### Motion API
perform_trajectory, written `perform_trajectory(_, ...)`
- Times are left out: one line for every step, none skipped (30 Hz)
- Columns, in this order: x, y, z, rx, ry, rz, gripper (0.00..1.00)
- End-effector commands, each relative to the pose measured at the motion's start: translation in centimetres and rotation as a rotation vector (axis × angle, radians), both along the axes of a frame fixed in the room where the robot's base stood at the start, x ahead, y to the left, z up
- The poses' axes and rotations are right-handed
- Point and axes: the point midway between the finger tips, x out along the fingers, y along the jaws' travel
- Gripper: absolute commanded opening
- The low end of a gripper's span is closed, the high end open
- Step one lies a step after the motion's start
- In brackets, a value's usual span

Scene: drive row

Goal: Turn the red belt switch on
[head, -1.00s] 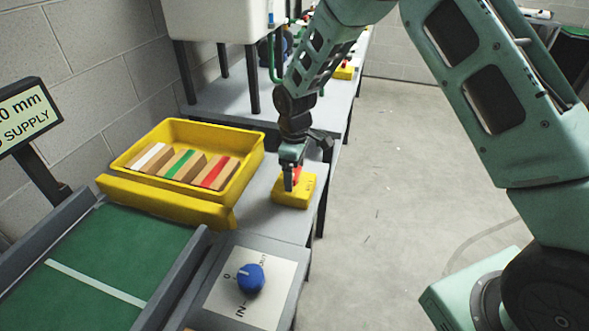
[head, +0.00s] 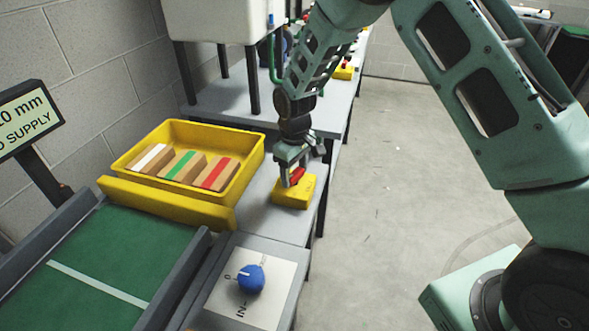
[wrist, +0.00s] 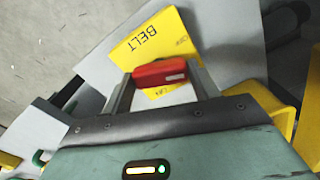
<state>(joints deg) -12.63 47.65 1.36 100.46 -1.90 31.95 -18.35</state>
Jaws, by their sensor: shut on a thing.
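The yellow belt switch box (head: 291,196) sits on the grey bench near its right edge. It also shows in the wrist view (wrist: 142,42), with black "BELT" lettering and smaller OFF and ON marks. Its red handle (head: 297,176) stands on top and also shows in the wrist view (wrist: 160,72). My gripper (head: 292,176) comes down from above and is shut on the red handle, one finger on each side. The fingers cover part of the box top. The ON mark lies just below the handle in the wrist view.
A yellow tray (head: 246,165) with wooden blocks striped white, green and red stands left of the switch. A blue IN/OUT knob (head: 251,278) on a white plate and a green conveyor belt (head: 120,262) are in front. Open floor lies to the right.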

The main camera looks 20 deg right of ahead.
Motion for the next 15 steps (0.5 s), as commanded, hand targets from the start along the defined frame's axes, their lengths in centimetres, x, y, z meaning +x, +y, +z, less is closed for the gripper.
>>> perform_trajectory(0.04, 0.08, 0.19, 0.0, -0.001, -0.044, 0.37)
perform_trajectory(0.04, 0.08, 0.19, 0.0, -0.001, -0.074, 0.37)
perform_trajectory(0.04, 0.08, 0.19, 0.0, -0.001, -0.112, 0.37)
perform_trajectory(0.04, 0.08, 0.19, 0.0, -0.001, -0.14, 0.37)
perform_trajectory(0.04, 0.08, 0.19, 0.0, -0.001, -0.168, 0.37)
perform_trajectory(0.04, 0.07, 0.19, 0.0, -0.001, -0.207, 0.37)
perform_trajectory(0.05, 0.06, 0.18, 0.0, -0.001, -0.236, 0.37)
perform_trajectory(0.04, 0.04, 0.18, -0.001, -0.001, -0.265, 0.37)
perform_trajectory(0.04, 0.05, 0.18, -0.001, -0.001, -0.302, 0.37)
perform_trajectory(0.04, 0.09, 0.18, 0.0, -0.001, -0.33, 0.37)
perform_trajectory(0.03, 0.09, 0.19, 0.0, -0.001, -0.359, 0.37)
perform_trajectory(0.04, 0.08, 0.19, -0.001, -0.001, -0.396, 0.37)
perform_trajectory(0.05, 0.06, 0.2, -0.001, -0.001, -0.426, 0.37)
perform_trajectory(0.06, 0.04, 0.21, -0.001, -0.001, -0.455, 0.37)
perform_trajectory(0.07, 0.04, 0.22, 0.0, -0.002, -0.493, 0.37)
